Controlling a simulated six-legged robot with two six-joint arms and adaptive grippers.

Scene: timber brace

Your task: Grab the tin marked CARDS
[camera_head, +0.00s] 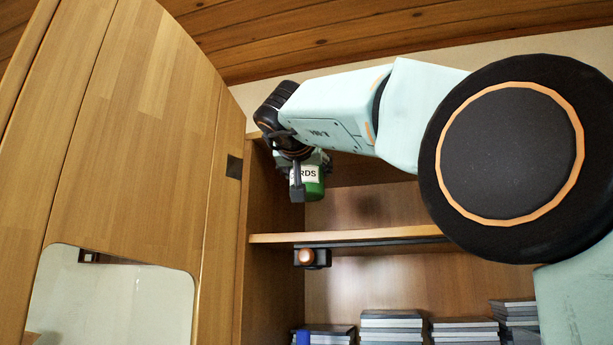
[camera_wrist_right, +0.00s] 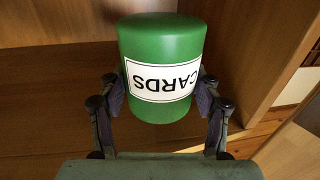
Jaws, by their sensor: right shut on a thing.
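The tin marked CARDS (camera_wrist_right: 162,45) is a green cylinder with a white label. In the right wrist view its label reads upside down, and the two fingers of my right gripper (camera_wrist_right: 163,98) press on it from both sides. In the head view the tin (camera_head: 313,188) shows below my right gripper (camera_head: 305,180), in front of the upper part of the cabinet and above the shelf board. My right gripper is shut on the tin. Part of the tin is hidden behind a finger in the head view. My left gripper is not in view.
A wooden shelf board (camera_head: 350,236) runs below the tin. Under it are a dark bracket with a round brown knob (camera_head: 306,256), several stacks of grey cases (camera_head: 392,325) and a blue object (camera_head: 302,337). A tall wooden panel (camera_head: 130,140) stands close on the left.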

